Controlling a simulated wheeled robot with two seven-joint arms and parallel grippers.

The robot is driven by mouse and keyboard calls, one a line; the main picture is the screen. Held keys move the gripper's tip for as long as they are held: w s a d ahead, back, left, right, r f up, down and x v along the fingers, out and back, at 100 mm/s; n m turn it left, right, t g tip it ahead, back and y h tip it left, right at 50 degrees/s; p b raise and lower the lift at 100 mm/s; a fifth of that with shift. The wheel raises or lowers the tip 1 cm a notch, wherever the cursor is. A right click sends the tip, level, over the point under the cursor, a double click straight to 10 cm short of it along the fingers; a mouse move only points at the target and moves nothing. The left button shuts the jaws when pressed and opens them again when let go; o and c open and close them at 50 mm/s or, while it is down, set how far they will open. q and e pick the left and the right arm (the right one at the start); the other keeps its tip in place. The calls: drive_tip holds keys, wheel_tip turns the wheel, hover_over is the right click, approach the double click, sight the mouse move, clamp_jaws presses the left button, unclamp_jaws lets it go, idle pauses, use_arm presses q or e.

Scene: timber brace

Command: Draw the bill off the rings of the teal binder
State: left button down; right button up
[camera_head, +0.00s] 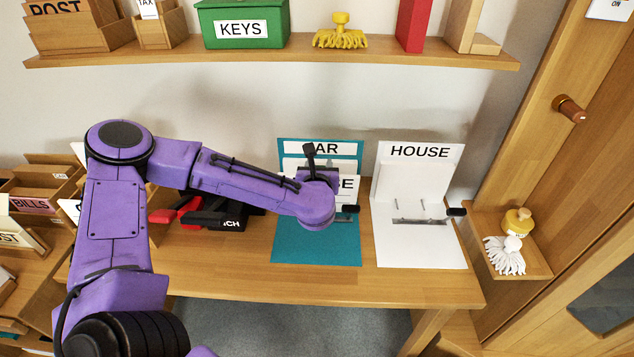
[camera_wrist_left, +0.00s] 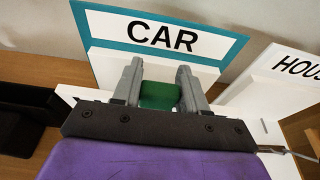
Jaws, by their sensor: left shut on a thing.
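The teal binder (camera_head: 300,245) lies open on the desk, its back cover upright with a white CAR label, which also shows in the left wrist view (camera_wrist_left: 165,35). A white sheet, the bill (camera_head: 347,186), stands in front of that label, with the end of a printed word showing beside my wrist. My left gripper (camera_wrist_left: 158,78) is shut on a green piece (camera_wrist_left: 160,96), seemingly the bill's tab, in front of the CAR label. In the head view my purple wrist hides the fingers and most of the bill and rings. My right gripper is in neither view.
A white HOUSE binder (camera_head: 420,245) stands open just to the right, its rings bare. Red and black items (camera_head: 210,214) lie left of the teal binder. A shelf (camera_head: 270,54) runs above. A small ledge (camera_head: 515,265) with a yellow bottle is at right.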

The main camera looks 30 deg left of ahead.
use_arm(q)
wheel_tip(320, 180, up, 10)
drive_tip(key=p, duration=0.5)
drive_tip(key=shift+f, duration=0.25)
